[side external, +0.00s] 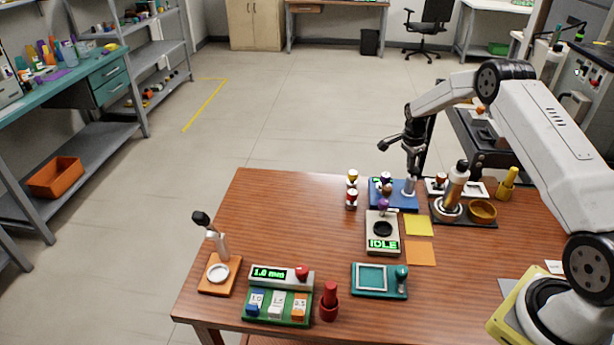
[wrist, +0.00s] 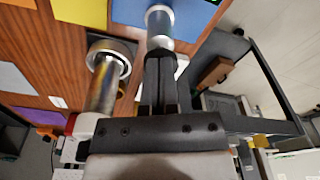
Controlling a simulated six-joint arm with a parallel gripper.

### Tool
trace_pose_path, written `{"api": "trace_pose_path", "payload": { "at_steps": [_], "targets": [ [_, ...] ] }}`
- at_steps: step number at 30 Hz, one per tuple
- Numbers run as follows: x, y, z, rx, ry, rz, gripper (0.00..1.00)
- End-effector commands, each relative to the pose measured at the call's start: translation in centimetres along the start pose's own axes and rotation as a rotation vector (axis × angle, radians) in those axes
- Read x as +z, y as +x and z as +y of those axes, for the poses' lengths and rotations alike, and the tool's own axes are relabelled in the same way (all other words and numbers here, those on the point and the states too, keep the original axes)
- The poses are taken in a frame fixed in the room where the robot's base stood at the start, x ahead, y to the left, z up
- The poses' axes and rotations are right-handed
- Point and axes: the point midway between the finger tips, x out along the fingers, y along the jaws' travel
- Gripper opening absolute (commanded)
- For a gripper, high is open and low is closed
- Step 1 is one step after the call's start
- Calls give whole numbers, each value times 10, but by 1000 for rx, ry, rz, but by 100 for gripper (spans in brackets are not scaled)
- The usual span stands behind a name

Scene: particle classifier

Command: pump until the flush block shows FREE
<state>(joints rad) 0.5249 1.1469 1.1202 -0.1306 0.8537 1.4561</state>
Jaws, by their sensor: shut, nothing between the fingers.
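My gripper (side external: 412,174) is shut and empty, pointing down at the top of a short grey post (side external: 410,188). The post stands on the right side of a blue block (side external: 400,205). In the wrist view, my closed fingertips (wrist: 160,55) sit right at the grey post (wrist: 160,25); I cannot tell whether they touch it. A small green display (side external: 376,180) shows at the block's left back, too small to read. In front, a beige block (side external: 374,222) with a dark round opening has a green display reading IDLE (side external: 383,244).
A tall metal cylinder (side external: 455,188) and a wooden bowl (side external: 482,211) stand close on the right. Small capped bottles (side external: 351,198) stand left of the blue block. Yellow (side external: 419,226) and orange (side external: 420,253) squares lie in front. The table's left middle is clear.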

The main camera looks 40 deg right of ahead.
Motion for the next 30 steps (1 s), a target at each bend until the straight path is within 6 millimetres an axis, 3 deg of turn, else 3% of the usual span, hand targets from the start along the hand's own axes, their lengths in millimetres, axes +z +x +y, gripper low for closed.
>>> {"api": "trace_pose_path", "payload": {
  "at_steps": [6,20,30],
  "targets": [
    [20,-6,1,5,-3,-2,0],
    [21,-11,1,3,-1,-2,0],
    [21,-43,0,1,-2,-1,0]
  ]
}}
